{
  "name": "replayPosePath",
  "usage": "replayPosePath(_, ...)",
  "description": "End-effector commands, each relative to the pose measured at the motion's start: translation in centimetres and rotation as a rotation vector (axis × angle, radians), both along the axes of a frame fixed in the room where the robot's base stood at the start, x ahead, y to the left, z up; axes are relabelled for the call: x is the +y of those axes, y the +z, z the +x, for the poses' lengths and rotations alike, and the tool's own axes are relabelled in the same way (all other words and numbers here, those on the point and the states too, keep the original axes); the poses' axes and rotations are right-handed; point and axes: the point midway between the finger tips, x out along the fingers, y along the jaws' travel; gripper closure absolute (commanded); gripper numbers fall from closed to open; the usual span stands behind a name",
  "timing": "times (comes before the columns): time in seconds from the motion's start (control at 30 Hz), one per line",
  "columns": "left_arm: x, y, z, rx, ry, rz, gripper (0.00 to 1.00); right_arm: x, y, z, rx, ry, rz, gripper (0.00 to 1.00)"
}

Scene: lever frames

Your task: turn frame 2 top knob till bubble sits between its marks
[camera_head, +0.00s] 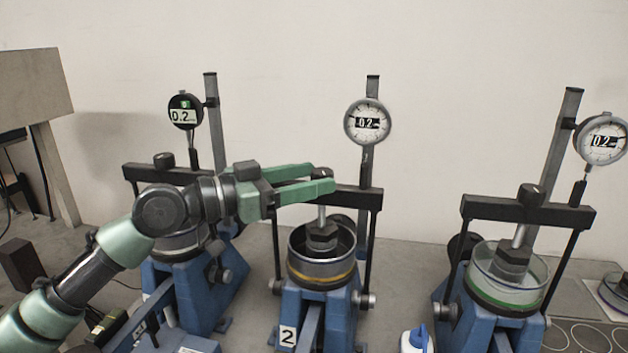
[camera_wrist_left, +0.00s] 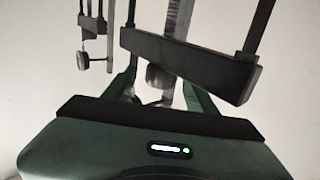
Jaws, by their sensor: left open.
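Frame 2 (camera_head: 288,337) is the middle blue frame, with a "2" label on its base. Its dark crossbar (camera_head: 355,197) spans above a metal cup with a yellow band (camera_head: 325,281). My left gripper (camera_head: 328,180) is open at the top of this crossbar, its green fingers reaching in from the left. The dark top knob (camera_head: 321,172) is mostly hidden by the fingertips. In the left wrist view a dark knob (camera_wrist_left: 158,76) shows between the fingers, beside the crossbar (camera_wrist_left: 190,60); contact cannot be told. I cannot make out the bubble or its marks. My right gripper is not in view.
A dial gauge (camera_head: 367,123) hangs on a post just behind frame 2. Similar frames stand left (camera_head: 196,292) and right (camera_head: 510,287), with gauges and crossbars. A white and blue bottle (camera_head: 416,340) stands at the front.

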Motion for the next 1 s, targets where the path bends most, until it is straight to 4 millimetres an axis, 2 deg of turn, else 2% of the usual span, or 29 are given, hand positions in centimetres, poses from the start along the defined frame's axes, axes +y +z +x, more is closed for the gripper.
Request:
replayPosePath(0.2,3.4,-0.5,-1.8,0.0,0.002,0.002,0.43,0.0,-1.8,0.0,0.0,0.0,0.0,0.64)
replayPosePath(0.4,5.4,-0.3,-2.9,0.001,0.001,0.003,0.43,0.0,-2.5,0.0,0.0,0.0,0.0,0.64)
replayPosePath(1.0,5.7,-0.1,-3.2,0.001,-0.001,0.003,0.43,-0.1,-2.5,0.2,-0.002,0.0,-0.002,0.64)
